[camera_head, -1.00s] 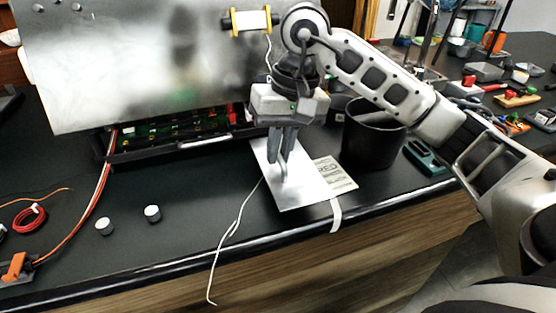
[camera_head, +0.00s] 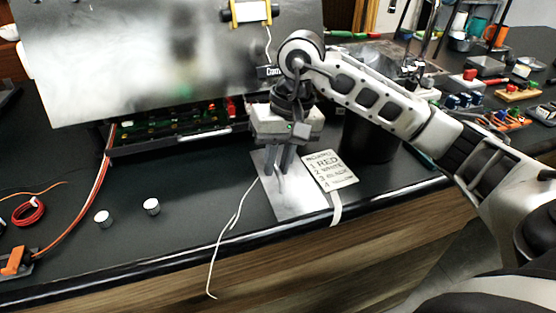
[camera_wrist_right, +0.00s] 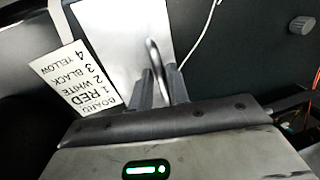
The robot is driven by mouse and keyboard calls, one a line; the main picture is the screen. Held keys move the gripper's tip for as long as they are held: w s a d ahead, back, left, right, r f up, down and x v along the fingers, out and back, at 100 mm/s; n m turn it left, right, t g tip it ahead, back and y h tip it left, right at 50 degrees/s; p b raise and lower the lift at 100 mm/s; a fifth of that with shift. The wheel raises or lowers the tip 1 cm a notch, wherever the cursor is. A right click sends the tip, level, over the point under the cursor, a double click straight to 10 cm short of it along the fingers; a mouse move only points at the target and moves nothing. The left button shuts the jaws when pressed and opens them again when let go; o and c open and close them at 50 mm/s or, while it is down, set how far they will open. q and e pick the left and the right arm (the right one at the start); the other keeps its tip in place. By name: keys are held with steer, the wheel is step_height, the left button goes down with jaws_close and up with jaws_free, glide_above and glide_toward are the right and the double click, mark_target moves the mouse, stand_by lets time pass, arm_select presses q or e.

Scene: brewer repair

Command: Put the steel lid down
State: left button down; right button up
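The steel lid (camera_head: 296,203) is a flat shiny plate lying on the black worktop, its near end close to the front edge. Its thin bent handle (camera_wrist_right: 153,57) shows in the wrist view, standing up between the fingers. My right gripper (camera_head: 278,172) points down over the lid. Its two fingers (camera_wrist_right: 161,88) are apart, with a gap about the handle. The fingers hide part of the handle. My left gripper is not in view.
A card with a printed colour list (camera_head: 330,170) lies just right of the lid. A dark bin (camera_head: 368,140) stands behind it. An opened housing with a circuit board (camera_head: 175,128) is at the back left. Two white knobs (camera_head: 151,206) and a white cable (camera_head: 236,215) lie left.

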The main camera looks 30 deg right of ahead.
mark_target(287, 177)
steer(key=shift+o, duration=0.9)
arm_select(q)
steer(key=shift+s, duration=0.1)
arm_select(e)
steer(key=shift+r, duration=0.1)
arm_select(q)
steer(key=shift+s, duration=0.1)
arm_select(e)
steer(key=shift+r+p, duration=0.25)
steer(key=shift+p, duration=0.15)
arm_select(q)
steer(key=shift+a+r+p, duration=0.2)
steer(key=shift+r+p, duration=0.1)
steer(key=shift+p, duration=0.1)
arm_select(e)
step_height(287, 177, up, 12)
steer(key=d, duration=0.2)
steer(key=shift+s+r, duration=0.15)
steer(key=shift+s, duration=0.1)
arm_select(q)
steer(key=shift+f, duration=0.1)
arm_select(e)
steer(key=shift+d, duration=0.1)
